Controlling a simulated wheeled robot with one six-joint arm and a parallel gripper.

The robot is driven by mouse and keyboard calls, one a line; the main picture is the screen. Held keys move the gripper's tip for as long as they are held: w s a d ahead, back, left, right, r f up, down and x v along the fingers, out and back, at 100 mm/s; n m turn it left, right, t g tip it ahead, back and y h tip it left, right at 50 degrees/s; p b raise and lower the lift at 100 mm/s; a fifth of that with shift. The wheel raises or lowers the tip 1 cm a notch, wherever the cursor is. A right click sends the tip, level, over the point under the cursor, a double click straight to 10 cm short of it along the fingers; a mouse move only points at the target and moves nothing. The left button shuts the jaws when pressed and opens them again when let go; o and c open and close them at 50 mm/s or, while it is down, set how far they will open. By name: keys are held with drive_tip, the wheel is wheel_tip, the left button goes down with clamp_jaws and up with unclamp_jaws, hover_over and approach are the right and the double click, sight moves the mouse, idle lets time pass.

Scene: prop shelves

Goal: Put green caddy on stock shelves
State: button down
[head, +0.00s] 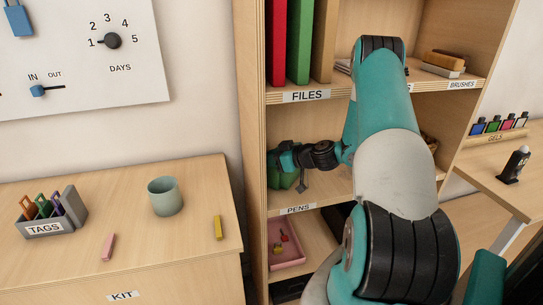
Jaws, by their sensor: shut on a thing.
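The green caddy (279,181) is inside the left part of the shelf compartment above the PENS label, in the head view. Only part of it shows; the shelf upright and my wrist hide the rest. My gripper (300,180) reaches into this compartment from the right and is shut on the caddy. I cannot tell whether the caddy's base touches the shelf board. The stock shelves (250,130) are a tall light-wood unit with FILES, PENS and BRUSHES labels.
Red, green and tan files (299,40) stand on the shelf above. A pink tray (287,258) sits below. On the left cabinet are a TAGS holder (45,231), a grey-green cup (165,196), and pink and yellow pieces. A desk with small bottles stands at right.

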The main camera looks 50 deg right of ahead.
drive_tip(key=shift+f, duration=0.1)
drive_tip(key=shift+f+b, duration=0.1)
drive_tip(key=shift+b, duration=0.2)
drive_tip(key=c, duration=1)
unclamp_jaws()
drive_tip(key=shift+c, duration=0.2)
drive_tip(key=shift+r+p, duration=0.3)
drive_tip(key=shift+p, duration=0.05)
drive_tip(key=b+v, duration=0.3)
drive_tip(key=v, duration=0.9)
drive_tip(key=shift+a+f, duration=0.1)
drive_tip(key=shift+f, duration=0.05)
